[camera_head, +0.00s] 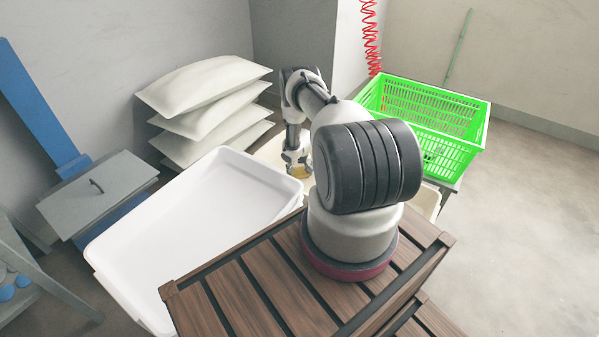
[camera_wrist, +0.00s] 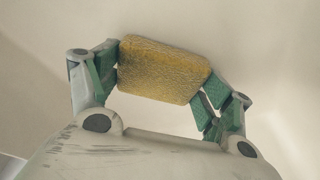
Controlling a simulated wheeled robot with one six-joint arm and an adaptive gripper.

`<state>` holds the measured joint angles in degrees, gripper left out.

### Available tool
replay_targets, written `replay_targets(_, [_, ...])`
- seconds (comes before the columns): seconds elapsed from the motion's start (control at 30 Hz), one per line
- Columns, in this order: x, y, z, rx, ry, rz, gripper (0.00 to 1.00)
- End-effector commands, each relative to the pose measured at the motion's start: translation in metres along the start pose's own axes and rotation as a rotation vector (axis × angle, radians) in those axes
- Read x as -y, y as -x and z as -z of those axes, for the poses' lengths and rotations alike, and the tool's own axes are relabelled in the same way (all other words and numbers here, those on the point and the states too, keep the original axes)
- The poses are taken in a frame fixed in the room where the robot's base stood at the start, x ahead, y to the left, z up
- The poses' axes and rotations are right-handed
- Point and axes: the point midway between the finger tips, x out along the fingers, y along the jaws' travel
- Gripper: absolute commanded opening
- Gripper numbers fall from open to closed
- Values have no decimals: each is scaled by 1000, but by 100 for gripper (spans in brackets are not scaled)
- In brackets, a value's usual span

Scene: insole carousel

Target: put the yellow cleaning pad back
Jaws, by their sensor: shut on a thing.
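The yellow cleaning pad (camera_wrist: 162,70) is a rough-surfaced block with rounded corners. In the wrist view it sits between the green-padded fingers of my gripper (camera_wrist: 160,76), which is shut on it. Behind it is a plain pale surface; I cannot tell whether the pad touches it. In the head view my gripper (camera_head: 297,166) points down beyond the right end of the white tray, and a small part of the pad (camera_head: 299,172) shows below it. My own arm hides much of that area.
A large empty white tray (camera_head: 150,262) lies left of my arm. A bright green crate (camera_head: 455,150) stands at the right. Pale sacks (camera_head: 205,85) are stacked behind. A red coiled hose (camera_head: 371,40) hangs at the back.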

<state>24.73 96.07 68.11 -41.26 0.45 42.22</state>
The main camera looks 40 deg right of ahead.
Motion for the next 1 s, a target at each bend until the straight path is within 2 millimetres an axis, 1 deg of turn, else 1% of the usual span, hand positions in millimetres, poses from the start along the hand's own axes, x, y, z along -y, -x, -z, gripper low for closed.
replay_targets(0.3, [0,-2,0,0,-1,0,54])
replay_targets(0.33, [0,-3,0,0,-1,0,82])
replay_targets(0.43, [0,-2,0,-1,-1,0,100])
replay_targets(0.83, [0,-1,0,-1,0,0,100])
replay_targets(0.93, [2,7,5,-2,0,0,100])
replay_targets(1.0, [6,17,10,-3,0,0,100])
